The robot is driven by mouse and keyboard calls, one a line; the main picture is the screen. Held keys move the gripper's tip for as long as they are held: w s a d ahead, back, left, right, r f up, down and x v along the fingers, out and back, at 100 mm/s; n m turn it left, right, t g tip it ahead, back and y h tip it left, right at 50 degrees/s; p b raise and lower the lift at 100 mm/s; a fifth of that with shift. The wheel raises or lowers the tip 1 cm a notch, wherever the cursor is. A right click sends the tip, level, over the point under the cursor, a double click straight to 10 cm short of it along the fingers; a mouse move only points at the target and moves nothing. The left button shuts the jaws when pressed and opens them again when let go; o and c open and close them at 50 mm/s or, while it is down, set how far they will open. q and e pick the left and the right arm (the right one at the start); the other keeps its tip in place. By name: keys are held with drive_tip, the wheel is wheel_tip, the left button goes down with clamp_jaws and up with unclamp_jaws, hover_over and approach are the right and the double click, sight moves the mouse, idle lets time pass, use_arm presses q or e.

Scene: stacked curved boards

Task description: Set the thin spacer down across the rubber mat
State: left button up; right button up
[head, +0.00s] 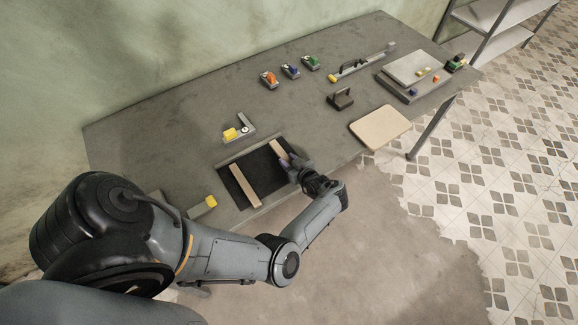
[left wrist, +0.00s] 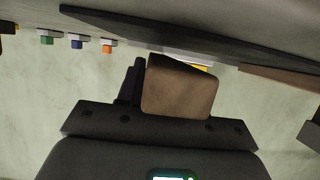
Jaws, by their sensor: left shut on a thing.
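The black rubber mat (head: 260,170) lies near the table's front edge in the head view. One thin wooden strip (head: 244,185) lies across its left part. My left gripper (head: 291,164) is at the mat's right side, shut on the end of a second thin wooden strip, the spacer (head: 278,149). The spacer's held end shows as a brown block (left wrist: 180,90) in the left wrist view. The spacer is over the mat's right part, roughly parallel to the first strip. I cannot tell whether it touches the mat. My right gripper is not in view.
A bracket with a yellow block (head: 231,134) and a yellow-ended block (head: 203,207) flank the mat. A black-handled block (head: 341,98) and a tan board (head: 380,127) lie to the right. Orange (head: 269,79), blue (head: 290,71) and green (head: 310,63) clamps stand behind.

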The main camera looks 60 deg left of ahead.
use_arm(q)
drive_tip(key=shift+f, duration=0.6)
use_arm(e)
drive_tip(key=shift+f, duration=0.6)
use_arm(q)
drive_tip(key=shift+f+b, duration=0.2)
drive_tip(key=shift+b, duration=0.1)
drive_tip(key=o, duration=1)
drive_tip(key=shift+o, duration=0.2)
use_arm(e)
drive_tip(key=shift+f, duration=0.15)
use_arm(q)
drive_tip(key=shift+r, duration=0.15)
